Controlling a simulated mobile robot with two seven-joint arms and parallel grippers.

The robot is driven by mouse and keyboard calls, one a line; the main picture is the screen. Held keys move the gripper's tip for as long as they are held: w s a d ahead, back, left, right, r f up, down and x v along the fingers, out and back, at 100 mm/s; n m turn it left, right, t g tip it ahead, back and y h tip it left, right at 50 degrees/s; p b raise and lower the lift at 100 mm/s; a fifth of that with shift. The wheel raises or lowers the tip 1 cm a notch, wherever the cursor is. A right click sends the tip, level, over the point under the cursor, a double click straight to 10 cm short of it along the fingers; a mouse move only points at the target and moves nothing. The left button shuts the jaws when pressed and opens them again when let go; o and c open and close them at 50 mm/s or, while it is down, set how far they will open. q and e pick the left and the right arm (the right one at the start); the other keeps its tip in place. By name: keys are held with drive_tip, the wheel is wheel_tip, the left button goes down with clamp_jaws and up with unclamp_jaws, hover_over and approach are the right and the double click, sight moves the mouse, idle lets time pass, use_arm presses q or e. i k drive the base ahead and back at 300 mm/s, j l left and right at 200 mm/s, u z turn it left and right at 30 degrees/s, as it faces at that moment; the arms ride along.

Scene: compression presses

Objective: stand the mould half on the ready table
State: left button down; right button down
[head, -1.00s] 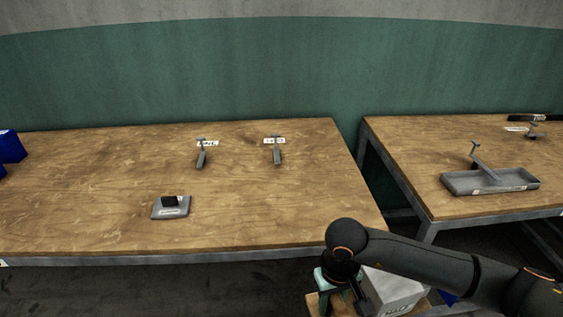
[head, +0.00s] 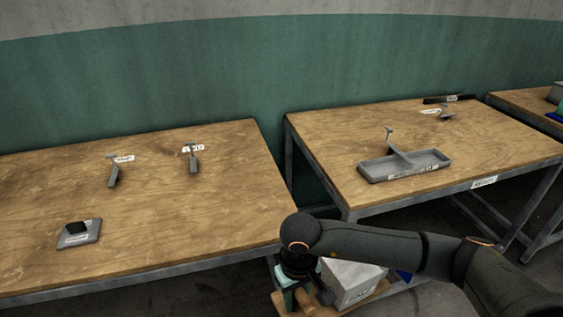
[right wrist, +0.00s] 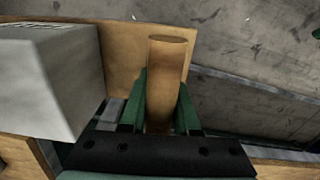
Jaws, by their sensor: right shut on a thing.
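The mould half appears as a grey block (head: 350,283) with a dark-lettered label, at the lower middle of the head view. It sits on a wooden board (right wrist: 120,45) and fills the left of the right wrist view (right wrist: 45,80). My right gripper (head: 298,291) is beside the block, its green fingers shut around an upright wooden post (right wrist: 167,75) at the board. The ready table (head: 335,172) is wooden-topped, stands beyond my right arm, and has a READY label (head: 483,182) on its front edge. My left gripper is out of view.
On the ready table a grey tray (head: 437,169) with a T-handled tool stands near the middle left; a dark bar (head: 449,99) and small fitting lie at the back. Its front right is bare. A second table (head: 190,235) on the left holds small tools and a grey plate.

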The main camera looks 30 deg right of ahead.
sight(437, 138)
drive_tip(key=k+l, duration=0.1)
drive_tip(key=l, duration=1)
drive_tip(key=l+z, duration=0.15)
drive_tip(key=l, duration=2.75)
drive_tip(key=z, duration=0.05)
